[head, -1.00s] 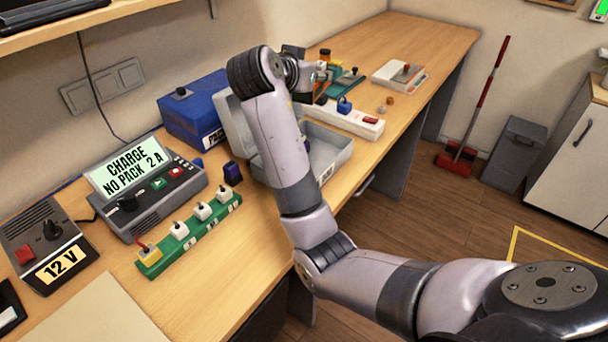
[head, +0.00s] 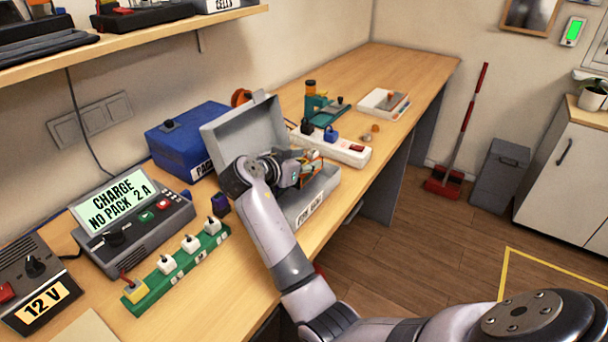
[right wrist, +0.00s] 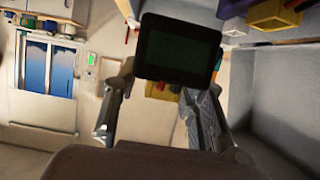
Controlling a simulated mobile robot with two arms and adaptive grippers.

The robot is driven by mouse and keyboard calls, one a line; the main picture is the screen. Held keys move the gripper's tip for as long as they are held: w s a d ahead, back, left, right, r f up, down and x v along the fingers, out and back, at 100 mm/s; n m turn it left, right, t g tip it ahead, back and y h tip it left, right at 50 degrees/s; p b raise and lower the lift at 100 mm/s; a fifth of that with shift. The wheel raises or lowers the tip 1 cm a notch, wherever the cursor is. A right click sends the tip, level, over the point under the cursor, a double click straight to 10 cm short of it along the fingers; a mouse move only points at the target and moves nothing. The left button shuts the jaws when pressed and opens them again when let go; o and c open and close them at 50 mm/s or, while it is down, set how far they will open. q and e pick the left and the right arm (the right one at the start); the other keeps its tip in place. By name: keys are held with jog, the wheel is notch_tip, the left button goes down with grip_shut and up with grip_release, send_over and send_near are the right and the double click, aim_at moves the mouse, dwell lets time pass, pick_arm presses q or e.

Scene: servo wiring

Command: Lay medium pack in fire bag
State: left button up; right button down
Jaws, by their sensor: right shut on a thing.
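The fire bag is an open grey case (head: 318,199) with a label on its front and its lid (head: 232,128) raised at the back left. My right gripper (head: 306,165) is over the case's opening. In the right wrist view it is shut on a dark, box-shaped pack (right wrist: 178,52), held between its two fingers. My wrist hides much of the case's inside, so I cannot tell whether the pack touches its floor. A grey wall fills the right side of the right wrist view. My left gripper is not in view.
A blue box (head: 193,140) and the charger (head: 132,225) stand left of the case. A small dark blue block (head: 220,205) and a green strip with several white plugs (head: 178,266) lie in front. A white power strip (head: 341,148) lies behind the case.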

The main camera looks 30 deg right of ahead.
notch_tip(320, 180, down, 4)
jog(key=shift+f, duration=0.2)
jog(key=shift+f+b, duration=0.4)
jog(key=shift+f, duration=0.25)
jog(key=c, duration=1)
grip_release()
